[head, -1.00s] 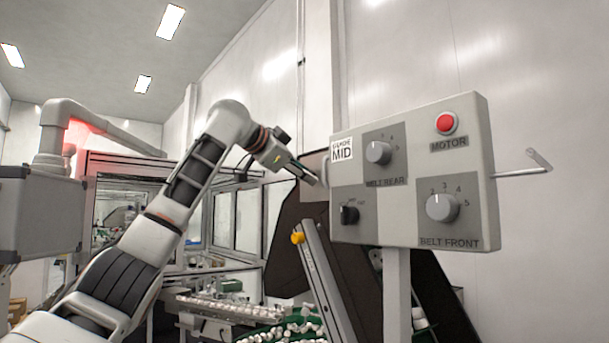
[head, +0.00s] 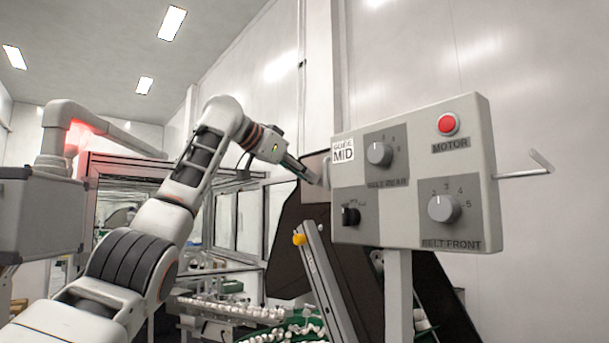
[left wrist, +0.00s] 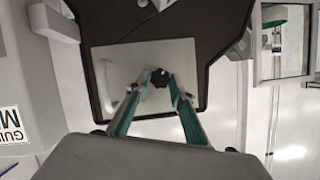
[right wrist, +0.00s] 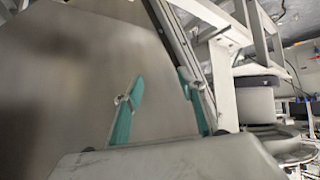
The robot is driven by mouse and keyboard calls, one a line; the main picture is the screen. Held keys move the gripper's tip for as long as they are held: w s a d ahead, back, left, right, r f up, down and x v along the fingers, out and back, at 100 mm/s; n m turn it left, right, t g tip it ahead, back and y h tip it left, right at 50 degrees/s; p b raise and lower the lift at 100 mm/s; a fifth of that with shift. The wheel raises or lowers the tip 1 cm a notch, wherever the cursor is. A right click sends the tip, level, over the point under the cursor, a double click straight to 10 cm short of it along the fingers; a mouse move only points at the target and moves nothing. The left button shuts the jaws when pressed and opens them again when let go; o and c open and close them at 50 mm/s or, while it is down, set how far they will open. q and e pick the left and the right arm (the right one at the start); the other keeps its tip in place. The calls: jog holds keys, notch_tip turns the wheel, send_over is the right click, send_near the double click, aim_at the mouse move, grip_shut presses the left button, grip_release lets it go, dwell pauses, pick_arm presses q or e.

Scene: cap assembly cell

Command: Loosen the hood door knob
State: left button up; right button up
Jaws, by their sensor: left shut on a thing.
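The hood door knob (left wrist: 160,78) is a small black lobed knob on a pale grey door panel (left wrist: 118,62) in the dark hood (left wrist: 225,25). My left gripper (left wrist: 160,80) is shut on the knob, one fingertip on each side of it. In the head view my left gripper (head: 318,180) reaches the hood (head: 288,245) beside the control box, and the knob is hidden there. My right gripper (right wrist: 160,88) shows only in the right wrist view, open and empty in front of a large grey metal surface.
The control box (head: 410,215) with dials and a red motor button (head: 447,123) stands close to the right of my left gripper. White caps (head: 228,308) lie on a conveyor at the lower middle.

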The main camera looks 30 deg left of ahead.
pick_arm(q)
jog(key=shift+f, duration=0.2)
jog(key=o, duration=1.1)
jog(key=shift+r, duration=0.1)
jog(key=shift+r, duration=0.1)
jog(key=v, duration=1.2)
